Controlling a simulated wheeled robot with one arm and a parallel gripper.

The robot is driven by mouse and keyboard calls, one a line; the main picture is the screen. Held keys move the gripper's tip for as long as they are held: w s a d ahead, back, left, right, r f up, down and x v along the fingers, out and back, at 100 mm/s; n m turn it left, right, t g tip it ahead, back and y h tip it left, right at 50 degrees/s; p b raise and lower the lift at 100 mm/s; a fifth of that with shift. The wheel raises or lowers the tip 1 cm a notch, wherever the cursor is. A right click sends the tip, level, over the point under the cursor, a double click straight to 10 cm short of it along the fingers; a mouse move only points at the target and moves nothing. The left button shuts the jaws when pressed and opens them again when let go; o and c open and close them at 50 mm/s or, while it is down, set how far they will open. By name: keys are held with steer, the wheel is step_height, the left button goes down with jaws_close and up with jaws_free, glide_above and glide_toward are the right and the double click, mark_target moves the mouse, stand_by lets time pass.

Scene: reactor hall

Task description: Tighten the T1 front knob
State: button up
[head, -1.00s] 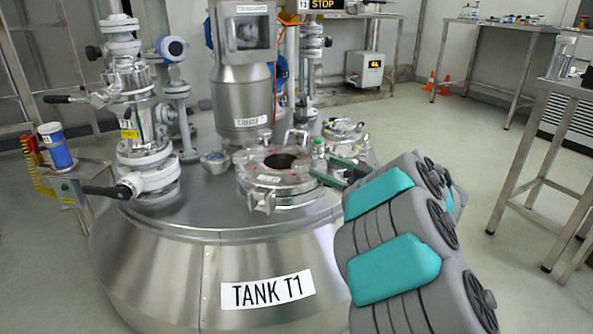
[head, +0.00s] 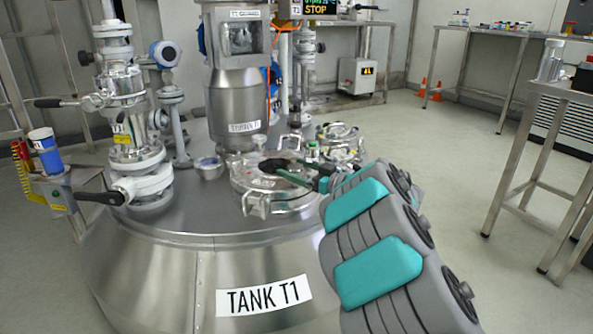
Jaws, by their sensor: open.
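The steel tank T1 (head: 140,260) stands in front of me, with its label at the front. Its round lid (head: 240,182) lies on top, flat on its ring. The front knob (head: 257,206) is a small steel fitting with a clamp at the lid's near edge. My gripper (head: 278,170) reaches in from the right over the lid, with dark and green fingers. It is open, behind and right of the front knob and apart from it. The fingers cover part of the lid's middle. How far the knob is turned cannot be seen.
The stirrer column (head: 235,105) rises behind the lid. A valve stack (head: 135,130) with black handles stands left. A smaller port (head: 340,135) sits behind right. A blue container (head: 46,155) stands on a side shelf. A steel table (head: 560,90) is at the right.

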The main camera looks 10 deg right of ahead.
steer(key=shift+c, duration=0.3)
steer(key=c, duration=1.3)
steer(key=shift+m+t+h, duration=0.3)
steer(key=shift+h, duration=0.1)
